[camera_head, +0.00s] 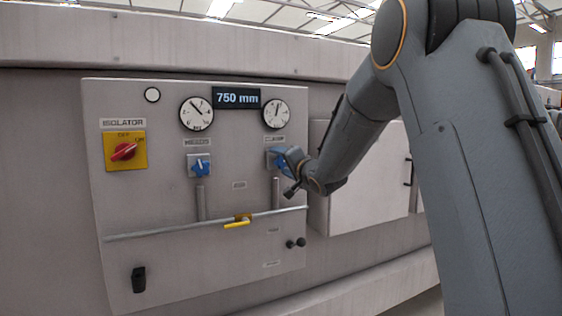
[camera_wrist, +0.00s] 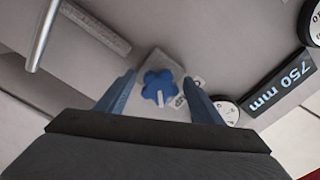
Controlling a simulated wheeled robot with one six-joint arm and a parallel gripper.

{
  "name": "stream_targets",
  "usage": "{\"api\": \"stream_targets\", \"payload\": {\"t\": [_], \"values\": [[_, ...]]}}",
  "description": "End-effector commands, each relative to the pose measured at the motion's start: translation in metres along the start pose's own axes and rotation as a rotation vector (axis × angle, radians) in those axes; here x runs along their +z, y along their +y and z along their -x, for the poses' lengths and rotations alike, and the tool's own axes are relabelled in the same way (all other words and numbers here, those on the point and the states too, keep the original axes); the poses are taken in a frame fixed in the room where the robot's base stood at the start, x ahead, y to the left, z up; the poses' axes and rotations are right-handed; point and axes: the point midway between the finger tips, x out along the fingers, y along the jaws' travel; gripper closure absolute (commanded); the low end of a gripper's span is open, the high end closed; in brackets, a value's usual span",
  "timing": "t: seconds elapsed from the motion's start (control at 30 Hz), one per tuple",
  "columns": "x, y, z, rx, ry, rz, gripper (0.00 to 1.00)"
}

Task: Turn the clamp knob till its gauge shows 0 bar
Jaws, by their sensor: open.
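The blue lobed clamp knob (camera_wrist: 158,88) with a white pointer mark sits on its pale plate in the wrist view. My gripper (camera_wrist: 160,79) is open, with one finger to each side of the knob in that view. I cannot tell whether either finger touches it. In the head view my gripper (camera_head: 283,160) is at the panel under the CLAMP label and mostly hides the knob. The round white clamp gauge (camera_head: 276,114) is above it, its needle pointing roughly upward; its numbers are too small to read. Part of the gauge also shows in the wrist view (camera_wrist: 226,109).
Left of the clamp knob are another blue knob (camera_head: 199,166) with its own gauge (camera_head: 196,113), and a red isolator switch (camera_head: 124,151). A 750 mm display (camera_head: 237,98) sits between the gauges. A horizontal rail (camera_head: 165,230) crosses the panel below the knobs.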

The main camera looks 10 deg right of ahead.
Motion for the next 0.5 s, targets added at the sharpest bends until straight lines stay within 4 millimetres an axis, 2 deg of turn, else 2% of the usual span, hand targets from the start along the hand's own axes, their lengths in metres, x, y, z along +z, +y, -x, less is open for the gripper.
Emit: {"api": "stream_targets", "payload": {"t": [0.33,0.5], "values": [[0.0003,0.0009,-0.0041,0.002,0.000,0.000,0.39],[0.0002,0.0009,-0.0040,0.002,0.000,0.000,0.68]]}}
